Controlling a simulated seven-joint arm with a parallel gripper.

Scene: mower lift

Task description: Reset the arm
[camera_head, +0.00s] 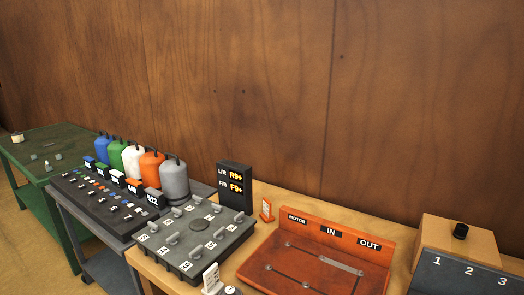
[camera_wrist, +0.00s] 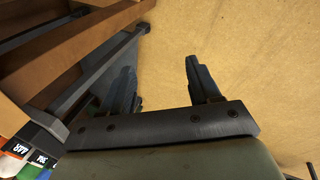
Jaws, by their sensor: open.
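My gripper (camera_wrist: 158,66) shows in the wrist view, with its two dark fingers spread apart and nothing between them. Tan floor shows beyond and between the fingertips. Brown and dark frame bars (camera_wrist: 95,85) run diagonally to the left of the fingers; I cannot tell how far they are from the left finger. My arm and gripper do not show in the head view.
In the head view, a bench holds a grey board with handles (camera_head: 195,240), a display (camera_head: 235,186) and an orange MOTOR/IN/OUT panel (camera_head: 320,265). A wooden box with a black knob (camera_head: 455,240) stands right. Several coloured tanks (camera_head: 150,168) and a green table (camera_head: 45,150) are left.

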